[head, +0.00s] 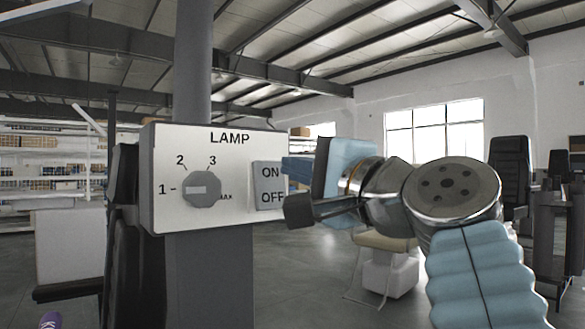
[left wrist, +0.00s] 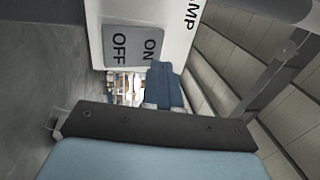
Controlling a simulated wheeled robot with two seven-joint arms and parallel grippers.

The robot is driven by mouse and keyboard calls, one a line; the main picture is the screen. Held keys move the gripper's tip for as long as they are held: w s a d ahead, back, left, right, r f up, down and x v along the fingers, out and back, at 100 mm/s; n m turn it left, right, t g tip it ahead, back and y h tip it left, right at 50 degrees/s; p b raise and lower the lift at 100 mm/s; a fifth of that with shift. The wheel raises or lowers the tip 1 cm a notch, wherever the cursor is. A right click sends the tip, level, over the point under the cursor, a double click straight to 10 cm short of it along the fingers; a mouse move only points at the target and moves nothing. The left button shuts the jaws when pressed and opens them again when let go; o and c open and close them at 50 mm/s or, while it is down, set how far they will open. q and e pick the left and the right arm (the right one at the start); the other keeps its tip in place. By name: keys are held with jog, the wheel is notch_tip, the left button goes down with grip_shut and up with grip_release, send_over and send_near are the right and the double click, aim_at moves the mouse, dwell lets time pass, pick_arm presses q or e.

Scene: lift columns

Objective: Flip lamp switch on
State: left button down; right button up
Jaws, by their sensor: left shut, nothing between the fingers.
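The lamp panel (head: 215,144) is a white box marked LAMP on a grey column. The grey rocker switch (head: 268,186), with ON above OFF, sits at the panel's right side. It also shows in the left wrist view (left wrist: 127,46), turned on its side. My left gripper (head: 291,168) is shut and empty, just right of the switch at the height of ON. Its blue fingertips (left wrist: 163,84) show close to the ON end in the left wrist view. I cannot tell whether they touch the switch. Which way the rocker is tipped is unclear. My right gripper is not in view.
A grey dial (head: 202,189) with marks 1, 2, 3 and MAX is left of the switch, its white mark toward 1. The column (head: 209,280) stands below the panel. Chairs (head: 515,180) and shelves (head: 45,155) are farther back. Open floor lies behind.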

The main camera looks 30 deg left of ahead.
pick_arm(q)
jog(key=v, duration=0.5)
jog(key=shift+s+d, duration=0.2)
jog(key=shift+d, duration=0.05)
jog(key=shift+f, duration=0.1)
